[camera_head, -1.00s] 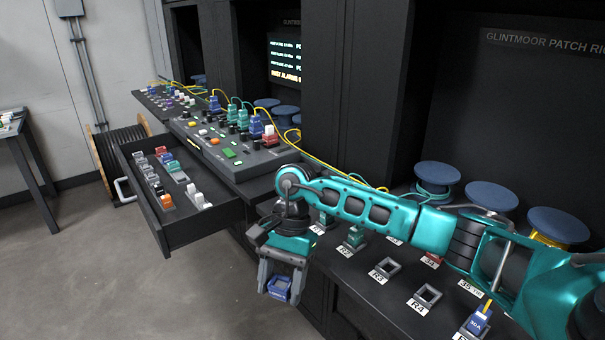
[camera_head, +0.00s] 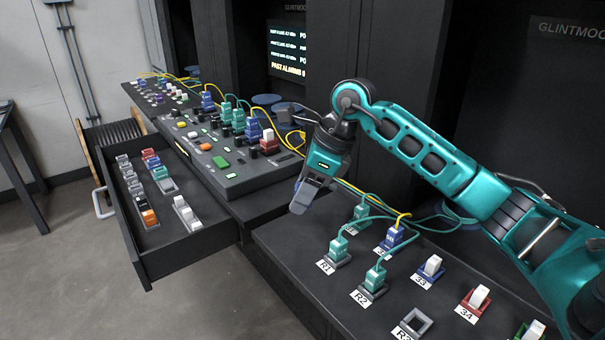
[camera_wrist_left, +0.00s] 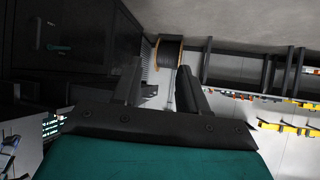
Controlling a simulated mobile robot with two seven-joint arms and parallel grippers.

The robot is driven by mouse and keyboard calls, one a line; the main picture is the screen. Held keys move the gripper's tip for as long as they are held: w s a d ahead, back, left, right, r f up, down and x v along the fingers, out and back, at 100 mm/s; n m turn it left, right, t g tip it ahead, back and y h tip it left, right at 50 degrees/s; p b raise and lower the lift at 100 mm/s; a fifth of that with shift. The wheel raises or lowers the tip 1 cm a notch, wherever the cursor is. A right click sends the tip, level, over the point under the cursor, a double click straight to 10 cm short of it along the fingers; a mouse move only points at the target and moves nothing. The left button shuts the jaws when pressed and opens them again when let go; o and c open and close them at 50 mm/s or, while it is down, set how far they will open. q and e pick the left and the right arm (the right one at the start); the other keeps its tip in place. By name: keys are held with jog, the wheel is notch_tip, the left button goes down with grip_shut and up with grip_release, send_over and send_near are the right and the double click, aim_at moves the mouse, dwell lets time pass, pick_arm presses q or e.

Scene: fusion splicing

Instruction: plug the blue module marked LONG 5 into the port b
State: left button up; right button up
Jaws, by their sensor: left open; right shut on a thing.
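My right gripper (camera_head: 302,202) is above the gap between the console and the patch bench. Its jaws are shut on a blue module, now mostly hidden by the fingers. I cannot read its marking. The sloped console (camera_head: 225,185) at the centre left carries several plugged modules, buttons and knobs. Port b cannot be made out by its label. In the left wrist view, my left gripper (camera_wrist_left: 158,82) is open and empty, with two dark fingers apart.
An open drawer (camera_head: 195,250) at the left holds several grey, blue, red, orange and white modules. The bench at the right has numbered sockets, some with teal-cabled modules and an empty grey socket (camera_head: 415,322). Yellow and teal cables run behind my right gripper.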

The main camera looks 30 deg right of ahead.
aim_at(296, 230)
jog(key=shift+w+d, duration=0.2)
jog(key=shift+w, duration=0.1)
jog(key=shift+s+f+b, duration=0.1)
jog(key=shift+f+b, duration=1)
jog(key=shift+f, duration=0.25)
jog(key=shift+f+b, duration=0.3)
jog(key=shift+f, duration=0.1)
jog(key=shift+f+b, duration=0.95)
jog(key=shift+f, duration=0.55)
pick_arm(q)
jog(key=d+f, duration=0.1)
jog(key=w+d+f, duration=0.1)
jog(key=shift+d+f+h, duration=0.1)
jog(key=shift+f+h, duration=0.2)
jog(key=shift+w+f+b, duration=0.1)
jog(key=shift+b, duration=0.2)
pick_arm(e)
jog(key=shift+f, duration=0.15)
